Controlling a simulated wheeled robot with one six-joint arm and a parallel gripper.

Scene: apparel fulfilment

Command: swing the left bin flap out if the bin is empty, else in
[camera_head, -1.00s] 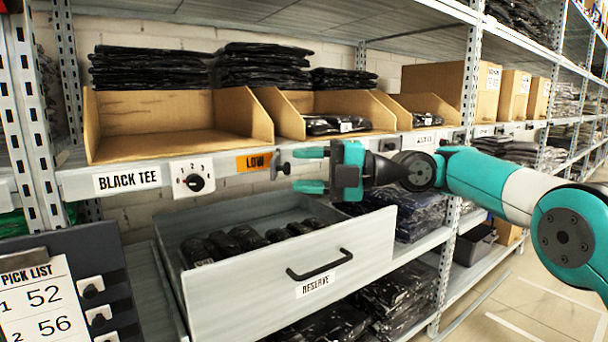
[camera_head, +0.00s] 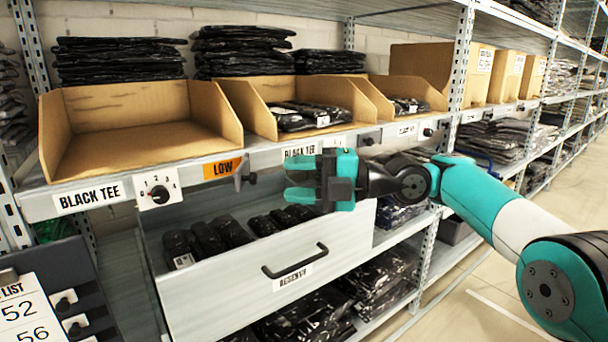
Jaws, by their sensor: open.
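The left bin (camera_head: 58,137) is an open cardboard bin at the left of the shelf, with no garments visible inside. Below its front right is an orange flap marked LOW (camera_head: 222,168), lying along the shelf edge with its lettering facing me. A small grey upright tab (camera_head: 239,174) stands at the flap's right end, with a dark knob beside it. My gripper (camera_head: 291,180) is open, its two teal fingers pointing left toward the tab. It is to the right of the tab, and nothing shows between the fingers.
A dial (camera_head: 159,189) and a BLACK TEE label (camera_head: 88,197) are left of the flap. An open drawer (camera_head: 230,290) with black packs juts out below my gripper. The middle bin (camera_head: 262,108) holds dark garments. A pick-list board (camera_head: 80,270) stands at the lower left.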

